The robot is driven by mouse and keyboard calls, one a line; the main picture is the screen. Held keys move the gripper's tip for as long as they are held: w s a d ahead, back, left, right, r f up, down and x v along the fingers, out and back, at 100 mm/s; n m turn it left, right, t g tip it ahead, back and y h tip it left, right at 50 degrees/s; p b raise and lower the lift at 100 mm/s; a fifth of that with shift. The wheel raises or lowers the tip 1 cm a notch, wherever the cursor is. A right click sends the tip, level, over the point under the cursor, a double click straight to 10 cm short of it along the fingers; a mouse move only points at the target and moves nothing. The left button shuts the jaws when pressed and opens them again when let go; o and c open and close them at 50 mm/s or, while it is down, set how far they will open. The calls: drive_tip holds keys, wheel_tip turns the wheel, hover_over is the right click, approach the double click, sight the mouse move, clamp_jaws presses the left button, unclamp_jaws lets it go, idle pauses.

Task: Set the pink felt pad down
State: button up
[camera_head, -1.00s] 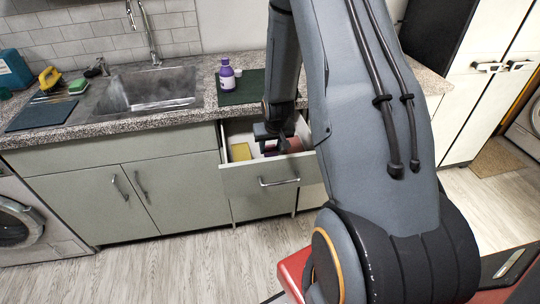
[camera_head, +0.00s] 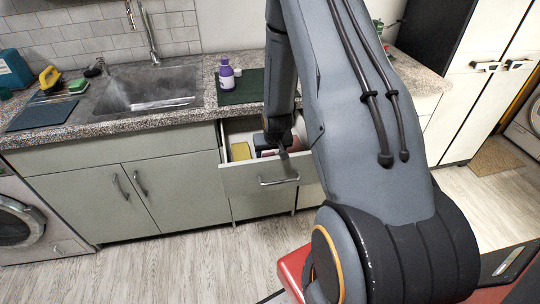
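My gripper (camera_head: 282,152) is low over the open drawer (camera_head: 260,180), at the drawer's right part. Its fingers are small and dark here, and I cannot tell whether they are open or shut. A pale pinkish shape (camera_head: 300,130) shows just right of the gripper, partly hidden by my arm. It may be the pink felt pad, but I cannot tell whether it is held or resting. A reddish patch (camera_head: 267,153) shows in the drawer beside the gripper.
A yellow item (camera_head: 240,151) lies in the drawer's left part. On the counter above are a purple bottle (camera_head: 226,75) on a dark green mat (camera_head: 243,90) and a sink (camera_head: 150,90). My arm hides the drawer's right end.

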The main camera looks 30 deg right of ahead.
drive_tip(key=shift+r, duration=0.1)
drive_tip(key=shift+s+r, duration=0.1)
drive_tip(key=shift+r, duration=0.35)
drive_tip(key=b+v, duration=0.2)
drive_tip(key=v, duration=0.8)
drive_tip(key=s+a+r+n+g, duration=0.1)
drive_tip(key=s+a+r, duration=0.5)
drive_tip(key=s+a, duration=0.2)
drive_tip(key=s+a+r+n+g+y, duration=0.1)
drive_tip(key=s+a+r+n+g, duration=0.1)
drive_tip(key=s+a+r, duration=0.4)
drive_tip(key=s+a, duration=0.2)
drive_tip(key=s, duration=0.1)
drive_tip(key=shift+s, duration=0.35)
drive_tip(key=shift+r, duration=0.15)
drive_tip(key=shift+c, duration=0.4)
